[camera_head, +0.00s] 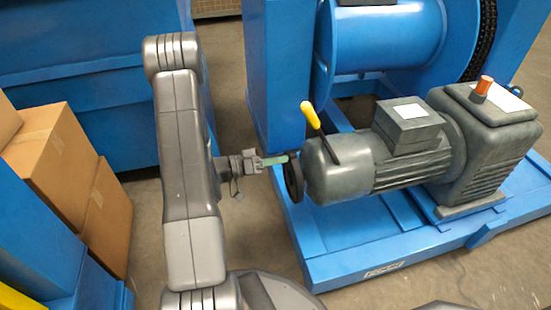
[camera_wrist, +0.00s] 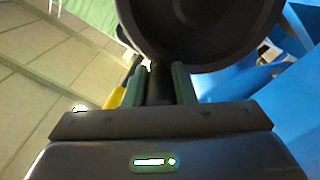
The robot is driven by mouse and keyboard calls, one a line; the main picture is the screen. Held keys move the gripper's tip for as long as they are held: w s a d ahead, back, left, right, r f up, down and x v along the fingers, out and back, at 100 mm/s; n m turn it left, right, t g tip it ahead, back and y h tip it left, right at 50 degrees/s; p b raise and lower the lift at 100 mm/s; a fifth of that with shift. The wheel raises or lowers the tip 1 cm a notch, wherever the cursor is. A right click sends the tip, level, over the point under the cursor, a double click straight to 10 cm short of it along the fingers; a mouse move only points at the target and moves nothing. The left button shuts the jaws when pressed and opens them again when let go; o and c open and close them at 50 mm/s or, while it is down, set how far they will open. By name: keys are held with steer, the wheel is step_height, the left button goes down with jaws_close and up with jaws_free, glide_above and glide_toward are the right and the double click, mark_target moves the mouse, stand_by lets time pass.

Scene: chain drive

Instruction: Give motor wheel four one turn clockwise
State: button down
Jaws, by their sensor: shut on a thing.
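The motor wheel (camera_head: 293,182) is a dark disc at the left end of the grey motor (camera_head: 385,160), seen nearly edge-on in the head view. In the wrist view the black wheel (camera_wrist: 205,60) fills the top middle. My gripper (camera_wrist: 160,85) has its two green fingers on either side of a short dark handle (camera_wrist: 160,82) at the wheel's lower edge, and is shut on it. In the head view my gripper (camera_head: 278,160) reaches the wheel from the left. The handle is hidden there by the fingers. No number on the wheel is visible.
A yellow-tipped lever (camera_head: 310,115) sticks up just above the wheel. A blue base frame (camera_head: 340,265) carries the motor. A blue upright (camera_head: 272,90) stands behind my gripper. Cardboard boxes (camera_head: 65,165) are stacked at the left. Grey floor (camera_head: 145,235) is bare beside my arm.

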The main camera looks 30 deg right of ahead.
steer(key=shift+s+a+m, duration=0.15)
steer(key=shift+s+m, duration=0.4)
steer(key=shift+m, duration=0.15)
steer(key=c, duration=1.2)
jaws_free()
steer(key=shift+w+a, duration=0.2)
steer(key=shift+a, duration=0.35)
steer(key=p+v, duration=0.3)
steer(key=v, duration=0.9)
steer(key=shift+a, duration=0.35)
steer(key=shift+w+f, duration=0.1)
